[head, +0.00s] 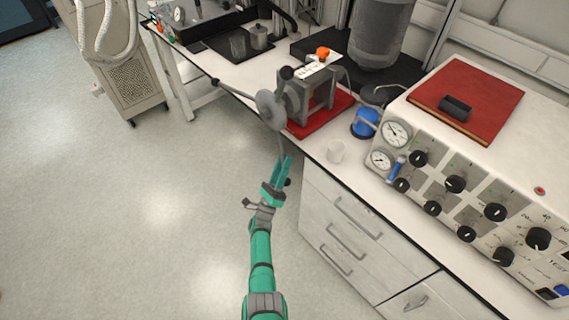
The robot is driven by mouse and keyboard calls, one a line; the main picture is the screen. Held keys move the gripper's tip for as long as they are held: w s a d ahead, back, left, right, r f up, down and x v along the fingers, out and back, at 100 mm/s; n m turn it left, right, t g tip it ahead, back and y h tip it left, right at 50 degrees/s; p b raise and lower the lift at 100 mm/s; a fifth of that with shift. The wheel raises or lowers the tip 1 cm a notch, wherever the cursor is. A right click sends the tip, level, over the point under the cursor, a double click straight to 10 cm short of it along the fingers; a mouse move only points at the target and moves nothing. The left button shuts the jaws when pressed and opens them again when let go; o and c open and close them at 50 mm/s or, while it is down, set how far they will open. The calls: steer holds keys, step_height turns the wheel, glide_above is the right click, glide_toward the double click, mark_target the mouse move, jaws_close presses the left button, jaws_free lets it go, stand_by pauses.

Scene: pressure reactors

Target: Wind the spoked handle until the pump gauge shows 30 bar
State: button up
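The spoked handle (270,108) has a grey round hub on the front of a grey hand pump (312,96). One spoke with a dark knob reaches out to the left. Another spoke points down toward my gripper (284,160). My green fingertips are at the lower end of that spoke. I cannot tell whether they grip it or are only beside it. Two round dial gauges sit on the console, an upper one (396,133) and a lower one (381,159). Their readings are too small to make out, and I cannot tell which gauge belongs to the pump.
The pump stands on a red tray (342,108) at the bench edge. The console (470,175) with black knobs is at the right. The drawers (345,225) are below. The floor at the left is clear.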

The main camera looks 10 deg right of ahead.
steer(key=shift+a+f, duration=0.1)
steer(key=shift+a, duration=0.05)
steer(key=shift+s+a+f, duration=0.15)
steer(key=shift+s+f, duration=0.05)
steer(key=shift+f, duration=0.05)
steer(key=v, duration=1)
steer(key=shift+r, duration=0.1)
stand_by(0.3)
